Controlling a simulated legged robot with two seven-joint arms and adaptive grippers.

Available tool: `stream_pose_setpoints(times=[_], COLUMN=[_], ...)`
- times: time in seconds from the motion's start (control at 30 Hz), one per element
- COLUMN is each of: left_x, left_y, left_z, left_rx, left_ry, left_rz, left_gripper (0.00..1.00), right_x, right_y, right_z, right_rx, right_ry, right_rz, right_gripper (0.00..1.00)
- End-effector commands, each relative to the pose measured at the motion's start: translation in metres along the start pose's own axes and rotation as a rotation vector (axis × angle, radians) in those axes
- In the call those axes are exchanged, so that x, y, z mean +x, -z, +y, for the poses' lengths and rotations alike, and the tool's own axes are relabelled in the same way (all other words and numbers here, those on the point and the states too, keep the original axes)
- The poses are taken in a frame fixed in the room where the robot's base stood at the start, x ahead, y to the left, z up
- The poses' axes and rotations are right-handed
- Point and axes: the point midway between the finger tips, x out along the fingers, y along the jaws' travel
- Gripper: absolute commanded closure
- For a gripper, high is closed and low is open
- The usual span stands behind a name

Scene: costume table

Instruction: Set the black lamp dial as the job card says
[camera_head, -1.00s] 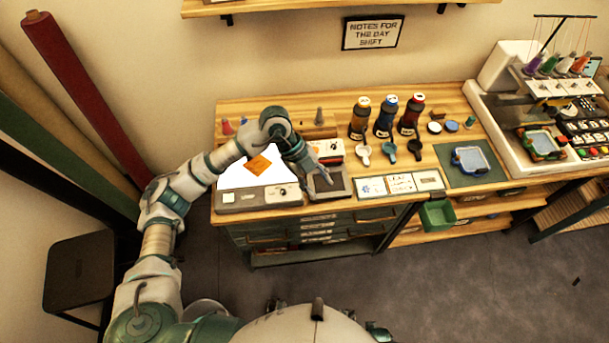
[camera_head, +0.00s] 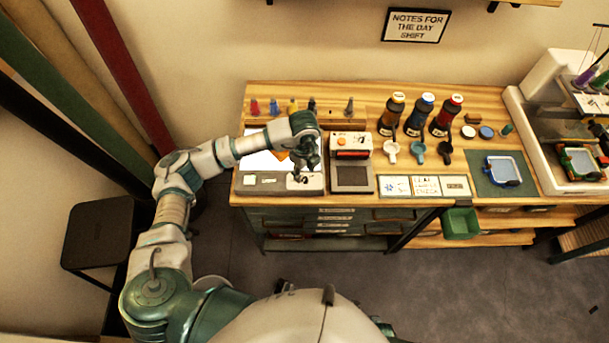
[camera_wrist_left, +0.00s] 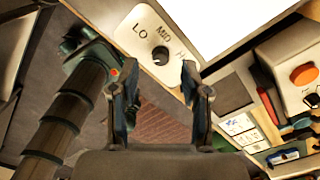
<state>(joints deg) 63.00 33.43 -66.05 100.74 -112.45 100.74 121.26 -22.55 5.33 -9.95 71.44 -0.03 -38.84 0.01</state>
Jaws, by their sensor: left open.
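The black lamp dial (camera_wrist_left: 160,55) is a small round knob on a cream plate marked LO, MID and a third label, partly hidden, that starts with H. A small pale mark shows on the knob, but its exact setting is too small to tell. My left gripper (camera_wrist_left: 159,78) is open, its fingers either side of the dial in the wrist view, apparently not touching it. In the head view my left gripper (camera_head: 303,170) hangs over the right end of the lamp's front panel (camera_head: 268,188) and hides the dial. Small cards (camera_head: 426,186) lie to the right; their text is not clearly legible.
A device with an orange button (camera_head: 350,143) and dark pad (camera_head: 352,178) stands just right of the gripper. Bottles (camera_head: 422,112) and scoops stand further right. A wall sign (camera_head: 414,25) hangs above.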

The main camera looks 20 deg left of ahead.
Motion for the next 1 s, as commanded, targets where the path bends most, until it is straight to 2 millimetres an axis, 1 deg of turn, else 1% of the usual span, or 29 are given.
stream_pose_setpoints(times=[0.03,0.2,0.33,0.57,0.6,0.67,0.7,0.77,0.8,1.0], left_x=[0.01,0.029,0.035,0.035,0.035,0.035,0.035,0.035,0.035,0.035], left_y=[0.001,0.001,0.002,0.001,0.001,0.001,0.001,0.001,0.0,0.0], left_z=[0.001,0.0,-0.001,0.0,0.0,0.0,0.0,0.0,-0.001,-0.001], left_rx=[0.001,0.001,0.002,0.002,0.002,0.002,0.002,0.002,0.001,0.004], left_ry=[-0.002,-0.001,0.0,0.001,0.001,0.001,0.001,0.001,0.001,0.001], left_rz=[0.001,0.0,-0.001,0.001,0.001,0.001,0.001,0.001,0.0,-0.001], left_gripper=[0.53,0.53,0.53,0.53,0.58,0.73,0.83,0.98,1.0,1.0], right_x=[0.0,-0.001,-0.003,-0.004,-0.004,-0.004,-0.004,-0.004,-0.004,-0.003], right_y=[0.002,0.003,0.005,0.007,0.007,0.007,0.006,0.006,0.005,0.004], right_z=[0.0,0.0,0.0,0.003,0.003,0.003,0.003,0.003,0.003,0.002], right_rx=[0.0,0.0,0.0,0.001,0.001,0.001,0.001,0.001,0.001,0.001], right_ry=[0.0,0.0,0.0,-0.003,-0.004,-0.004,-0.004,-0.004,-0.003,-0.003], right_rz=[0.003,-0.003,0.0,0.006,0.006,0.005,0.004,0.003,0.003,0.0], right_gripper=[1.0,1.0,1.0,1.0,1.0,1.0,1.0,1.0,1.0,1.0])
